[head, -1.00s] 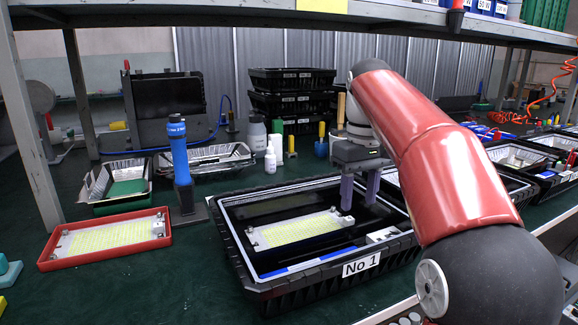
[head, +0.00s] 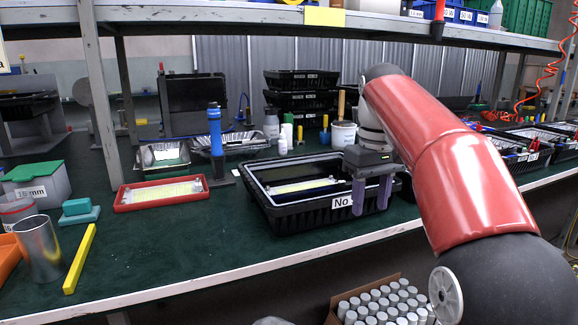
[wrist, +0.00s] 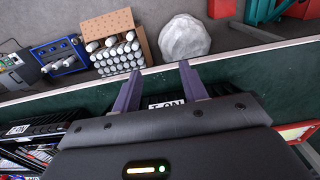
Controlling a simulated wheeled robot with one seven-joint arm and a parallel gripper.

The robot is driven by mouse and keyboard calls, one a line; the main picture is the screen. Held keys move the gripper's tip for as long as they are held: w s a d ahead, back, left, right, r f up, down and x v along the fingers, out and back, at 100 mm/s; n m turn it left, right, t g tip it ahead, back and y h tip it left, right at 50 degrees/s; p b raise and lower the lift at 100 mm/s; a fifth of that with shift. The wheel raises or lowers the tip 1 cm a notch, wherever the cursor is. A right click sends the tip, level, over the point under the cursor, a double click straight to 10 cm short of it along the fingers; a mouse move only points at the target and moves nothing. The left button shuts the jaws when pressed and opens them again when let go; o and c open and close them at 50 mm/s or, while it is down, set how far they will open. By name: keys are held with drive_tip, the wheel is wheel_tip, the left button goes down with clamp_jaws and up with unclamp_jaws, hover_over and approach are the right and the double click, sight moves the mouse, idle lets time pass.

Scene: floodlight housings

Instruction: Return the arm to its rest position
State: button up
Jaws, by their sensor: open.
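My gripper (head: 372,194) has two purple fingers, apart and empty. In the head view it hangs in front of the right part of the black housing box labelled No 1 (head: 290,212), hiding part of its label. A lit LED panel lies inside that box. In the wrist view the gripper (wrist: 160,90) points past the bench's front edge, with part of the box's label showing between the fingers. My red arm reaches in from the lower right.
A carton of white cylinders (head: 380,303) stands below the bench edge; it also shows in the wrist view (wrist: 112,25) beside a pale lump (wrist: 185,35). A red tray (head: 160,193) with an LED panel lies left. A shelf (head: 250,24) spans above. Bench front centre is clear.

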drive_tip(key=s+f+m+t, duration=0.2)
drive_tip(key=s+f, duration=0.6)
drive_tip(key=s, duration=0.4)
drive_tip(key=s+f+m+t, duration=0.2)
drive_tip(key=s+f+t, duration=0.1)
drive_tip(key=s+f, duration=0.6)
drive_tip(key=s, duration=0.3)
drive_tip(key=shift+f+m+t, duration=0.3)
